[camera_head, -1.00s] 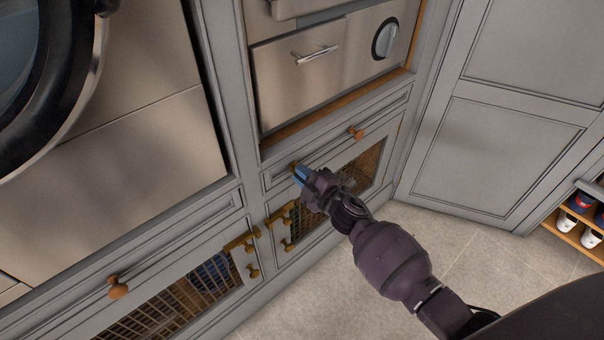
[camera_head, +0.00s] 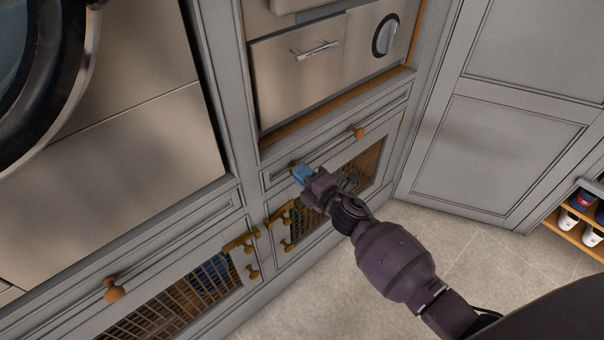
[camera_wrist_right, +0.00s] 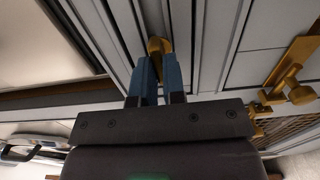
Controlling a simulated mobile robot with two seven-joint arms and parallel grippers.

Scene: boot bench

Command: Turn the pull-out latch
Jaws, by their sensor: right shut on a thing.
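The pull-out latch (camera_wrist_right: 158,44) shows as a small brass knob in the right wrist view, on the grey cabinet front. In the head view it is mostly hidden by my fingertips, at the left end of a narrow grey drawer front (camera_head: 335,137). My right gripper (camera_head: 300,173) has its blue fingers at this knob. In the right wrist view, the right gripper (camera_wrist_right: 159,72) is shut on the knob, with one finger on each side. The knob's turn angle is hard to tell. My left gripper is not in view.
A round orange-brown knob (camera_head: 357,132) sits farther right on the same drawer front. Brass latches (camera_head: 241,243) and mesh doors (camera_head: 190,295) lie below and left. A steel appliance (camera_head: 330,65) is above. The tiled floor (camera_head: 480,262) is clear before a shoe rack (camera_head: 578,222).

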